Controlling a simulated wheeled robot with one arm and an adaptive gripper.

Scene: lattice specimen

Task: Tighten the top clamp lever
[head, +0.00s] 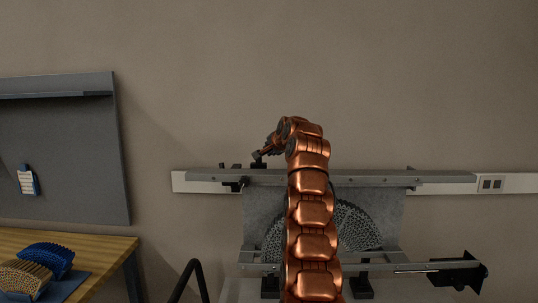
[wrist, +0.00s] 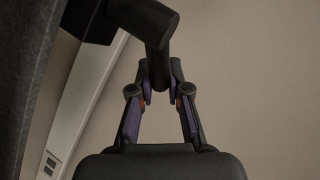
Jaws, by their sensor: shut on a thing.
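The top clamp lever (wrist: 152,22) is a dark, thick rod with a bent shape, seen at the top of the wrist view. Its lower end sits between the two fingers of my gripper (wrist: 160,88), which are closed on it from both sides. In the head view my gripper (head: 266,150) is at the top left of my copper arm, just above the left part of the grey top rail (head: 350,179). The lever is small and dark there, and the arm hides part of that area.
A grey plate fixture with a round lattice specimen (head: 357,228) stands behind my arm. A lower rail (head: 415,267) crosses it, with a black handle (head: 460,272) at right. A wooden table (head: 98,250) with lattice pieces is at left.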

